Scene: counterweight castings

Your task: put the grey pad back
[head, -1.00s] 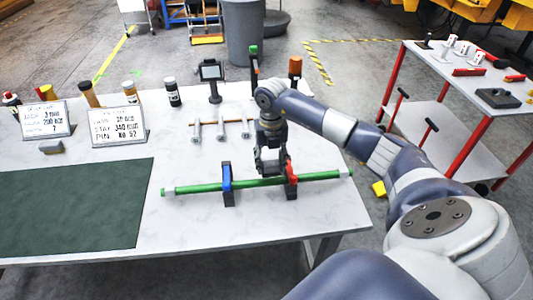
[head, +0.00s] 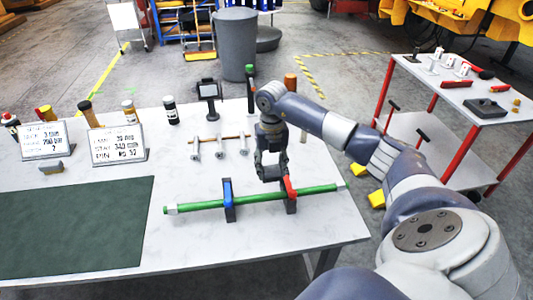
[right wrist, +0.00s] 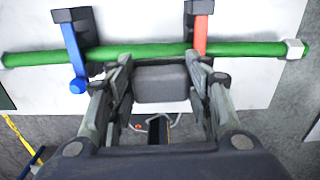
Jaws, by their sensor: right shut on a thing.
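My right gripper (head: 271,172) is shut on a dark grey block, which I take to be the grey pad (right wrist: 161,84). In the right wrist view the pad sits between the two fingers, just on the near side of the green bar (right wrist: 150,51). In the head view the gripper is over the table beside the bar (head: 258,196), near the red lever (head: 290,187); the pad is hard to make out there. I cannot tell whether the pad touches the bar or table. My left gripper is not in view.
The bar rests across two dark supports, one with a blue lever (head: 228,192). A tablet stand (head: 209,92), signs (head: 118,145) and a dark green mat (head: 70,225) are on the table (head: 190,250). A red-legged cart (head: 470,80) stands right.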

